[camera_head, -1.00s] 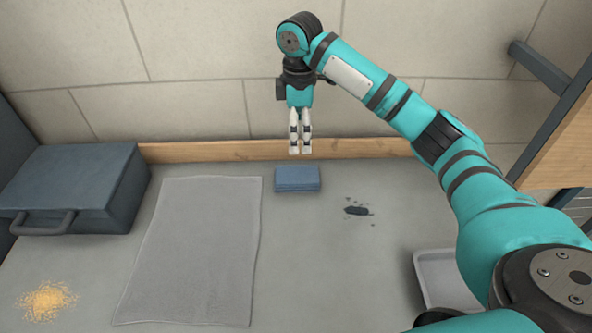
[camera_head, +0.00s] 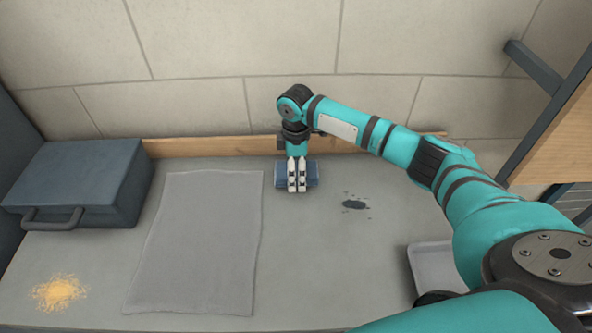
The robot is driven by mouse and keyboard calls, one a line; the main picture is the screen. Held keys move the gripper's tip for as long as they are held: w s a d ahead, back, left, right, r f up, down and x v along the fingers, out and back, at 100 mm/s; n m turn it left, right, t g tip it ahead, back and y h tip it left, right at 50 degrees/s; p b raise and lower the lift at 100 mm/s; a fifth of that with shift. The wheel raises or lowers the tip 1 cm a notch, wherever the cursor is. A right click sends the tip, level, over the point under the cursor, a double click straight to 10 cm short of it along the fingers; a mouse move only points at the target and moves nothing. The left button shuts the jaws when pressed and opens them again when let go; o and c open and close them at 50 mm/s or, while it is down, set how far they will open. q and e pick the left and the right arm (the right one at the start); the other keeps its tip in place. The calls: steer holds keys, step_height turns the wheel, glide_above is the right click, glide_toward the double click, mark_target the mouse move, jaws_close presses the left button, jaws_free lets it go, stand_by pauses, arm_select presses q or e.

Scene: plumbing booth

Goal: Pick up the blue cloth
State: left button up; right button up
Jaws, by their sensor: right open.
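The blue cloth (camera_head: 312,180) is a small folded pad lying on the grey worktop at the back, near the wooden strip. My right gripper (camera_head: 297,187) points down in front of it, its white fingers covering the cloth's middle. Parts of the cloth show on both sides of the fingers. The fingers are open, with only a narrow gap between them. I cannot tell whether they touch the cloth. My left gripper is not in view.
A dark blue toolbox (camera_head: 85,180) stands at the left. A grey towel (camera_head: 197,245) lies flat left of centre. Yellow crumbs (camera_head: 59,292) lie at front left and a dark stain (camera_head: 354,204) lies right of the cloth. A pale tray (camera_head: 432,268) sits at the right, partly behind my arm.

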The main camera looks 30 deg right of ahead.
mark_target(296, 171)
steer(key=shift+f, duration=0.2)
steer(key=c, duration=1.3)
steer(key=shift+o, duration=0.2)
steer(key=shift+r, duration=0.15)
steer(key=shift+r, duration=0.25)
steer(key=r, duration=0.1)
steer(key=r+b, duration=0.1)
steer(key=shift+s+a+r, duration=0.15)
steer(key=shift+s+r, duration=0.05)
steer(key=shift+r, duration=0.15)
steer(key=s+a, duration=0.3)
steer(key=s, duration=0.1)
steer(key=s+a+r+b, duration=0.1)
steer(key=s+a, duration=0.2)
steer(key=s, duration=0.1)
steer(key=s+a+b, duration=0.1)
steer(key=s+a, duration=0.2)
steer(key=s, duration=0.1)
steer(key=shift+s+a+r, duration=0.15)
steer(key=shift+a+r, duration=0.1)
steer(key=shift+r, duration=0.05)
